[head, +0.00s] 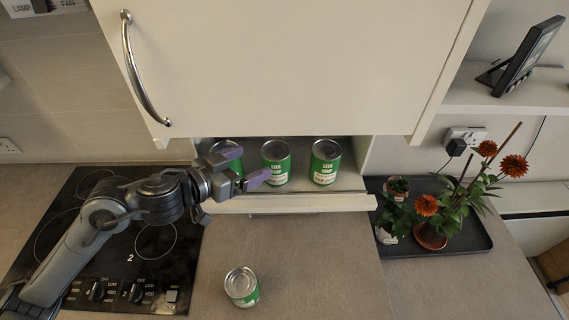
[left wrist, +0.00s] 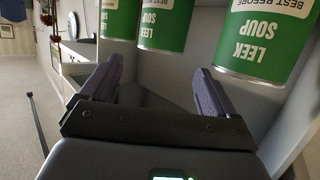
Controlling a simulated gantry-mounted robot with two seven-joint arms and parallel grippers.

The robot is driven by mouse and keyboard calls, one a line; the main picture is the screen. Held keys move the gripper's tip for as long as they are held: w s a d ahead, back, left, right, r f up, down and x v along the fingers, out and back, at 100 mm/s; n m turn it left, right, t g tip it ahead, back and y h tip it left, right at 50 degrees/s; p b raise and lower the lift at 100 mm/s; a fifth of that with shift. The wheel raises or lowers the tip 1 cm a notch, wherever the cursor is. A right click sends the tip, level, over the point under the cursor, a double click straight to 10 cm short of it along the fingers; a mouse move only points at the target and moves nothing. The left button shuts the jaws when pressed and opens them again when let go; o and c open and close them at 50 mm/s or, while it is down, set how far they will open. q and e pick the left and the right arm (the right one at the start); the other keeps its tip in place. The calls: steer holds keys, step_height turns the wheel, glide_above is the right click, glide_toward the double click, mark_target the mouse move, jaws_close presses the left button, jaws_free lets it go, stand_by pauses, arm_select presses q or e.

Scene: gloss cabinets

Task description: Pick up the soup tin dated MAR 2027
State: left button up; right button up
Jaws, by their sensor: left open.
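Three green-and-white leek soup tins stand in a row on the white shelf: a left tin (head: 228,151) partly behind my gripper, a middle tin (head: 276,163) and a right tin (head: 325,162). A fourth tin (head: 241,287) stands on the counter below. The left wrist view shows tins upside down, a large near one (left wrist: 262,42) and a middle one (left wrist: 164,24). "BEST BEFORE" shows, but no date is readable. My left gripper (head: 248,167) is open and empty in front of the left and middle tins; its fingers (left wrist: 157,75) hold nothing. My right gripper is out of view.
A white cabinet front (head: 290,65) with a metal handle (head: 140,75) overhangs the shelf. The shelf's front edge (head: 290,203) juts out. A hob (head: 150,250) lies left. A dark tray (head: 468,238) with potted flowers stands right. The counter between them is mostly clear.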

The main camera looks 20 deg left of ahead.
mark_target(275, 150)
arm_select(q)
steer(key=x, duration=0.4)
steer(key=shift+w+d, duration=0.15)
steer(key=shift+w, duration=0.05)
steer(key=shift+p+x, duration=0.55)
steer(key=shift+x, duration=2.15)
steer(key=shift+w+r, duration=0.1)
steer(key=shift+c, duration=0.3)
steer(key=c, duration=0.9)
steer(key=shift+c, duration=0.9)
steer(key=shift+r, duration=0.15)
